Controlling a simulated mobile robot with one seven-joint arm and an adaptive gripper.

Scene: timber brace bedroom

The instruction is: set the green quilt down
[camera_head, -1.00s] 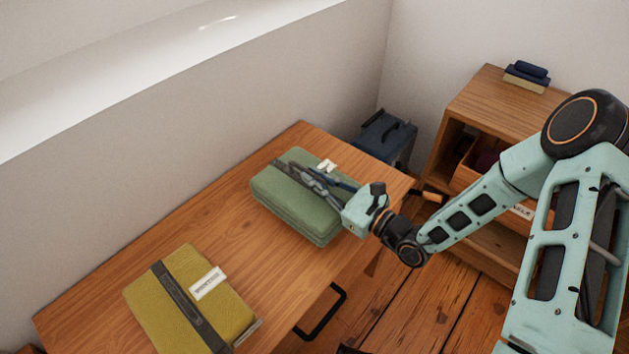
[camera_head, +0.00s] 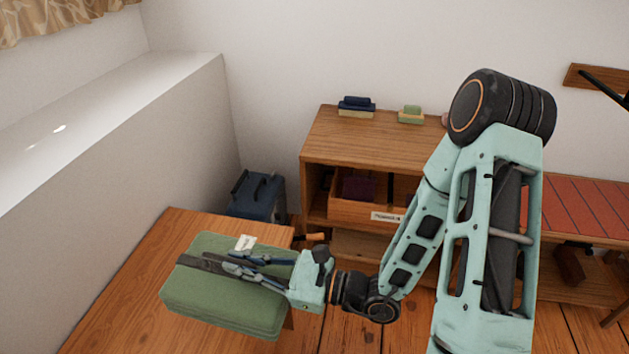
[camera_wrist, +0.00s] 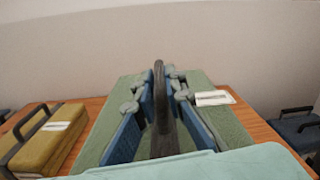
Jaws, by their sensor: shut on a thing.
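The green quilt (camera_head: 220,308) is a folded, box-shaped bundle with a dark strap and a white tag, at the right end of the wooden table (camera_head: 125,290). In the wrist view the green quilt (camera_wrist: 228,120) fills the middle below the fingers. My gripper (camera_head: 250,265) reaches over it from the right and is shut on its dark strap. The wrist view shows the strap handle standing between the blue fingers of my gripper (camera_wrist: 160,105). I cannot tell whether the quilt's underside touches the tabletop.
A yellow-brown strapped bundle (camera_wrist: 45,145) lies on the table to the left in the wrist view. A dark blue case (camera_head: 257,197) stands behind the table. A wooden shelf (camera_head: 330,135) with a drawer stands beyond. A red-topped bench (camera_head: 590,210) is at the right.

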